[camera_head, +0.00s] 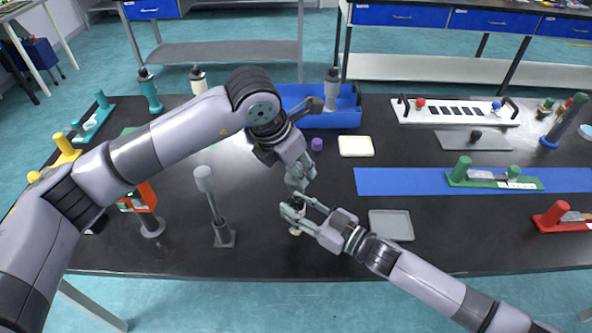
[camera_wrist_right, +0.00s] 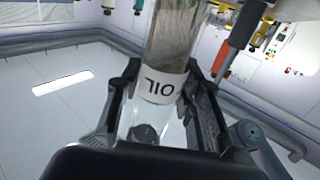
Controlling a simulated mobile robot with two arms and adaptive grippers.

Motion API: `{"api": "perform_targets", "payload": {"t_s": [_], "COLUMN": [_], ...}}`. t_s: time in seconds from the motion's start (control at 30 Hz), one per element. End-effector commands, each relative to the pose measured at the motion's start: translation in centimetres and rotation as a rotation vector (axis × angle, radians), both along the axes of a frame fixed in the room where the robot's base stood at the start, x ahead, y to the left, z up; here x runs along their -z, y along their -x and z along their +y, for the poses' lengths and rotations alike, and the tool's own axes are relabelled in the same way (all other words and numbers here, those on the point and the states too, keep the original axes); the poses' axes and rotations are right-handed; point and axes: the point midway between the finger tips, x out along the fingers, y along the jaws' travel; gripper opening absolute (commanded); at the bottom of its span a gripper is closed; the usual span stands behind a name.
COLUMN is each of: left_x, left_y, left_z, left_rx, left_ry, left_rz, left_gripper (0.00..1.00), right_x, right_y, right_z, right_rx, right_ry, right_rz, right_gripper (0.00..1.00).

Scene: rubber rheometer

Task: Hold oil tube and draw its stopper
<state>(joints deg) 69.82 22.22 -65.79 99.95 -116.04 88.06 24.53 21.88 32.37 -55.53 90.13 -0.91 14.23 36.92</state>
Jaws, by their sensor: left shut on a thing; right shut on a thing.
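The oil tube (camera_wrist_right: 163,85) is a clear cylinder with a white band lettered OIL, upside down in the right wrist view. My right gripper (camera_head: 295,211) is shut around the tube, its fingers on both sides; the same gripper shows in the wrist view (camera_wrist_right: 160,105). In the head view only a small pale piece of the tube (camera_head: 295,232) shows below the fingers. My left gripper (camera_head: 299,182) points down just above the right one and is shut on the stopper, which its fingers hide. I cannot tell whether the stopper still sits in the tube.
A grey post on a square base (camera_head: 222,238) stands left of the grippers. A grey tray (camera_head: 391,225) lies close to the right arm. A purple piece (camera_head: 317,144), a cream pad (camera_head: 356,146) and a blue bin (camera_head: 340,118) are behind. A blue mat (camera_head: 400,181) lies right.

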Motion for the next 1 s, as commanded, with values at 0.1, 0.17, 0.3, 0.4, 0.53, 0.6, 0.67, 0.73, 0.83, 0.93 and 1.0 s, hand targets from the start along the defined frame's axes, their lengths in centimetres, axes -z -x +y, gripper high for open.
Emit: {"api": "perform_targets", "payload": {"t_s": [0.1,0.17,0.3,0.4,0.53,0.6,0.67,0.73,0.83,0.93,1.0], "left_x": [-1.3,-2.3,-5.3,-7.2,-9.0,-9.9,-10.5,-11.1,-11.6,-12.3,-12.7], "left_y": [-0.2,-0.2,-0.2,-0.1,-0.1,-0.1,-0.1,-0.1,-0.1,-0.1,-0.1], "left_z": [0.1,0.1,0.0,0.0,0.0,0.0,0.0,0.0,0.0,0.0,0.0], "left_rx": [-0.003,-0.003,-0.002,-0.002,-0.002,-0.003,-0.002,-0.002,-0.002,-0.002,-0.002], "left_ry": [-0.002,0.001,0.000,0.000,0.000,0.000,-0.001,0.000,0.000,0.000,-0.001], "left_rz": [-0.006,-0.007,-0.007,-0.005,-0.004,-0.003,-0.002,-0.003,-0.002,-0.002,-0.002], "left_gripper": [0.06,0.06,0.06,0.06,0.06,0.06,0.06,0.06,0.06,0.06,0.06], "right_x": [0.0,0.0,0.0,0.0,0.0,0.0,0.0,0.0,0.0,0.0,0.0], "right_y": [0.0,0.0,0.0,0.0,0.0,0.0,0.0,0.0,0.0,0.0,0.0], "right_z": [0.0,0.0,0.0,0.0,0.0,0.0,0.0,0.0,0.0,0.0,0.0], "right_rx": [0.000,0.000,0.000,0.000,0.000,0.000,0.000,0.000,0.000,0.000,0.000], "right_ry": [0.000,0.000,0.001,0.001,0.001,0.001,0.001,0.001,0.001,0.000,0.001], "right_rz": [0.000,0.000,0.001,0.001,0.001,0.001,0.001,0.001,0.001,0.000,0.001], "right_gripper": [0.03,0.03,0.03,0.03,0.03,0.03,0.03,0.03,0.03,0.03,0.03]}}
